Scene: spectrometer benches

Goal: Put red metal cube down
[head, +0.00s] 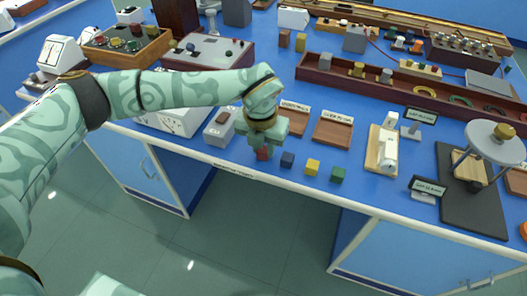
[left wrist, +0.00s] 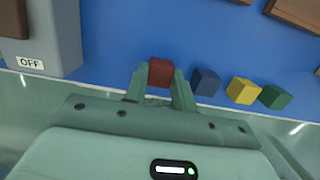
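The red metal cube (head: 263,153) is between the fingertips of my left gripper (head: 262,150), near the front edge of the blue bench. In the left wrist view the red cube (left wrist: 161,72) fills the gap between the two fingers of my left gripper (left wrist: 160,78), which look shut on it. The cube is at or very close to the bench top; I cannot tell whether it touches. It is at the left end of a row with a blue cube (head: 287,159), a yellow cube (head: 312,167) and a green cube (head: 338,174). My right gripper is not in view.
A grey box (head: 220,128), labelled OFF in the left wrist view (left wrist: 45,45), stands left of the gripper. Wooden trays (head: 333,131) lie behind the cubes. A white device on a wooden base (head: 382,150) is to the right. The bench's front edge (head: 300,181) is close.

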